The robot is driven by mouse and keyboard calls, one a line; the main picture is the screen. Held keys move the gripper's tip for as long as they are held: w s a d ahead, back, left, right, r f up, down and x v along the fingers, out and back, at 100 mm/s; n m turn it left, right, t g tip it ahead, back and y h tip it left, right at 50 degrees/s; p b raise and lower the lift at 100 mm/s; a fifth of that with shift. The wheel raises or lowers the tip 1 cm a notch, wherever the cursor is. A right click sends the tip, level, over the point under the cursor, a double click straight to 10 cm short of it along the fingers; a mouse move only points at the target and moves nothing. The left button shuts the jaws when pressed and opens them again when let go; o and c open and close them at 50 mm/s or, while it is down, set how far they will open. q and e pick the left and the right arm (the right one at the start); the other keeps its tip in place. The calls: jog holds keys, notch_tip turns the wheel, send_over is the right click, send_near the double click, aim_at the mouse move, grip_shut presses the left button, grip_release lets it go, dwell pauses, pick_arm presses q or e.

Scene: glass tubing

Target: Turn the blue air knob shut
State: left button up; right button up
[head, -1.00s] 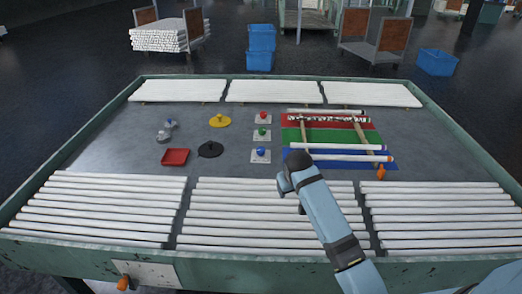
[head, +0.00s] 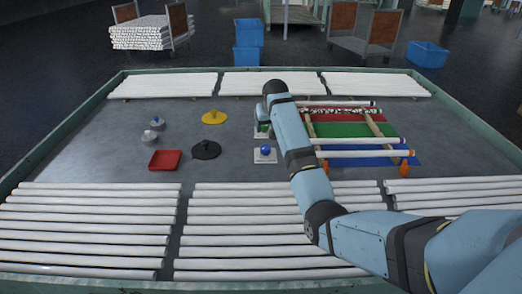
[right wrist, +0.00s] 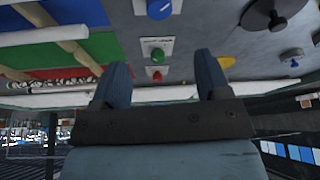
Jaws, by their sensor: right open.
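The blue knob (head: 265,149) sits on a white square plate on the grey table, just left of my right forearm in the head view. It also shows at the top edge of the right wrist view (right wrist: 159,8), partly cut off. The green knob (right wrist: 157,55) and red knob (right wrist: 155,74) stand in line with it. In the head view the green knob is partly covered and the red one is hidden by my arm. My right gripper (right wrist: 162,62) is open and empty, its two fingers apart over the knob row. My left gripper is not in view.
Right of the knobs, white tubes lie on wooden rails over a red, green and blue mat (head: 340,130). To the left are a black disc (head: 206,150), a yellow disc (head: 213,117) and a red tray (head: 165,160). White tube rows (head: 90,220) line the front.

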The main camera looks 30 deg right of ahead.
aim_at(266, 147)
jog(key=b+x, duration=0.2)
jog(key=x, duration=1.1)
jog(key=shift+w+f+b, duration=0.1)
jog(key=shift+f+b, duration=0.2)
jog(key=shift+b, duration=0.05)
jog(key=c, duration=0.9)
